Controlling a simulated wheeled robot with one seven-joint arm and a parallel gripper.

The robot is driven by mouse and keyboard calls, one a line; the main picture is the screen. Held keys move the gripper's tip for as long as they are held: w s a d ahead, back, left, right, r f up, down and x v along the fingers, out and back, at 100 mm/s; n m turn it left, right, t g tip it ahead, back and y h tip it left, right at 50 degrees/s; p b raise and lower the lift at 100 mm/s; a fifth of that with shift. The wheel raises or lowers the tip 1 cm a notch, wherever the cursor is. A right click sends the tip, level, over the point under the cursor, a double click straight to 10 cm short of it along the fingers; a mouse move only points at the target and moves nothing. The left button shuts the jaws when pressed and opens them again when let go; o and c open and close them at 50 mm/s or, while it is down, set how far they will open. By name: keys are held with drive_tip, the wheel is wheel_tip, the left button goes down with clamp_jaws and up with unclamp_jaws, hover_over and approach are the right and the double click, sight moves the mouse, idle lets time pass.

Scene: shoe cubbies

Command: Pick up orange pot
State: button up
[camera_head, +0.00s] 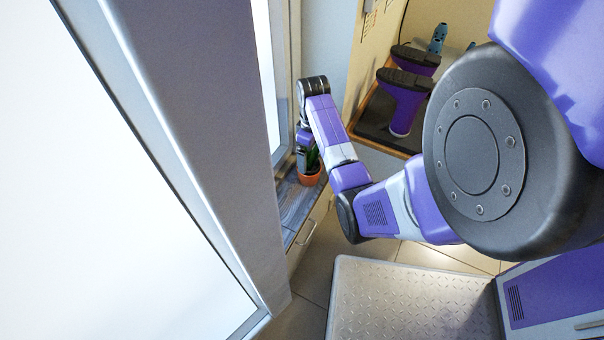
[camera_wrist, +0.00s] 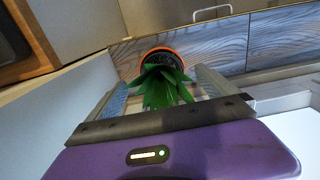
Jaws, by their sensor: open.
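The orange pot (camera_head: 309,179) holds a green plant (camera_head: 312,158) and stands on a grey wood-grain ledge (camera_head: 294,201) beside the window. In the wrist view the pot (camera_wrist: 176,51) shows as an orange rim with dark soil, and the green leaves (camera_wrist: 162,87) point toward the camera. My gripper (camera_head: 305,152) is above the pot at the end of my reaching arm. In the wrist view my gripper (camera_wrist: 164,85) is open, with one finger on each side of the leaves. The pot's rim lies just beyond the fingertips, and I cannot tell whether they touch it.
A window frame (camera_head: 283,70) and a pale wall stand close beside my gripper. A metal handle (camera_head: 306,233) is on the cabinet front under the ledge. The ledge in front of the pot is clear.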

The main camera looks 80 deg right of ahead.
sight(309, 169)
drive_tip(key=f+b, duration=0.1)
drive_tip(key=f, duration=0.2)
drive_tip(key=f+b, duration=0.1)
drive_tip(key=f, duration=0.3)
drive_tip(key=shift+w+a+b, duration=0.1)
drive_tip(key=shift+w+b, duration=0.1)
drive_tip(key=shift+b, duration=0.1)
drive_tip(key=c, duration=1.4)
drive_tip(key=shift+c, duration=1.1)
drive_tip(key=shift+r, duration=0.15)
